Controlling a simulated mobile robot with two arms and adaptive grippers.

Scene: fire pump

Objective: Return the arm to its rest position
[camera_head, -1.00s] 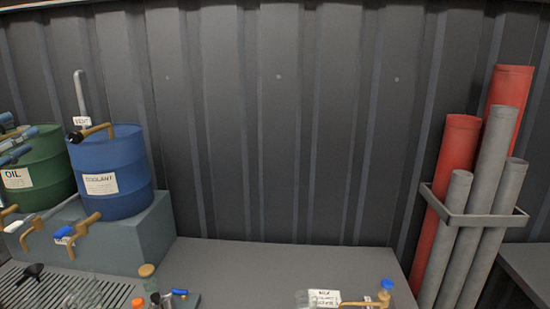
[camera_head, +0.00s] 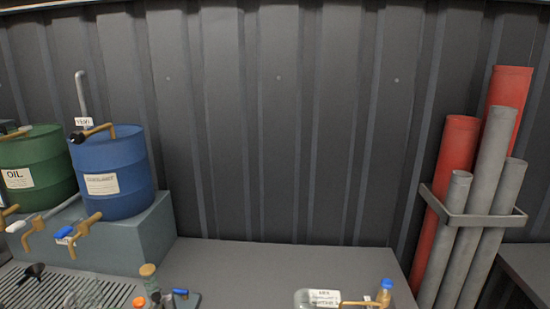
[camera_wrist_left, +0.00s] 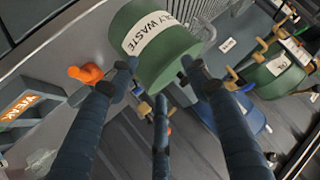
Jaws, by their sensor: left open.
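My left gripper (camera_wrist_left: 158,76) shows in the left wrist view with its dark blue fingers spread apart and nothing held between them. A green container (camera_wrist_left: 165,55) with a white label ending in "WASTE" is beyond the fingertips; whether any finger touches it I cannot tell. In the head view the left gripper is out of the picture, apart from perhaps a small dark piece at the far left edge. My right gripper is in neither view.
A green oil drum (camera_head: 38,165) and a blue coolant drum (camera_head: 110,175) stand on a grey block (camera_head: 145,235) at the left. Bottles and a clear container (camera_head: 310,298) line the bench (camera_head: 250,265). Red and grey pipes (camera_head: 480,190) stand in a rack at the right.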

